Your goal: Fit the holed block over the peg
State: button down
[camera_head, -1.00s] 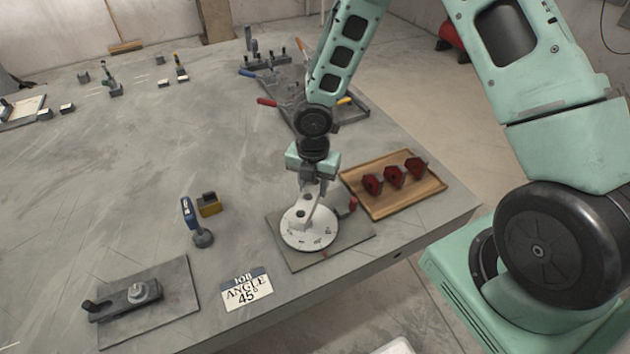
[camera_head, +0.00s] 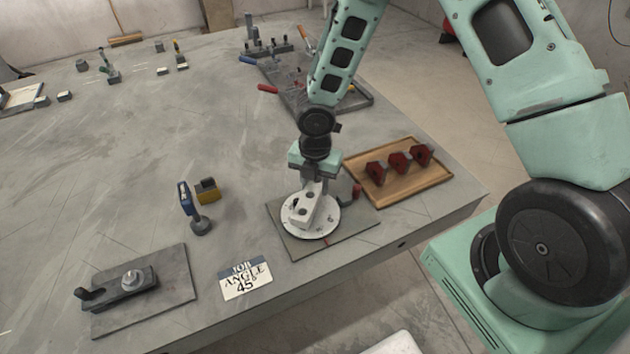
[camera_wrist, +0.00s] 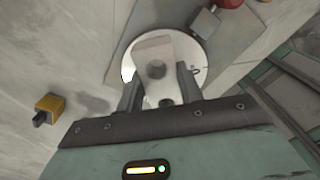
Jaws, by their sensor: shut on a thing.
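My gripper (camera_wrist: 161,88) is shut on a pale grey holed block (camera_wrist: 155,48), with a finger on either side of it. The block shows two round holes in the wrist view. It also shows in the head view (camera_head: 306,212), over the white round disc (camera_head: 327,221) with marks round its rim. The disc lies on a grey square plate (camera_head: 353,234). I see no peg clearly; the block and gripper cover the disc's middle. I cannot tell whether the block touches the disc.
A wooden tray (camera_head: 432,178) with three dark red pieces stands right of the plate. A red knob (camera_head: 357,189) is at the disc's right. A "JOB ANGLE 45°" card (camera_head: 246,279), a blue-topped tool (camera_head: 188,199) and a yellow-black block (camera_head: 207,190) lie left.

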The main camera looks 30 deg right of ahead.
aim_at(315, 194)
jog(key=shift+f, duration=0.55)
jog(key=shift+f+b, duration=1)
jog(key=shift+f, duration=0.4)
dwell(2.1)
jog(key=c, duration=0.8)
grip_release()
jog(key=shift+c, duration=0.2)
notch_tip(315, 194, up, 17)
jog(key=p, duration=0.2)
jog(key=shift+r, duration=0.2)
jog(key=s+a+r+m, duration=0.3)
jog(key=s+m, duration=0.3)
jog(key=s, duration=0.1)
jog(key=s+a+r+m, duration=0.3)
jog(key=s+r+m, duration=0.1)
jog(key=s+m, duration=0.3)
jog(key=s+a+r+m, duration=0.2)
jog(key=s+r+m, duration=0.1)
jog(key=s+m, duration=0.3)
jog(key=s, duration=0.2)
jog(key=shift+s+a+r+y, duration=0.3)
jog(key=shift+a+r, duration=0.1)
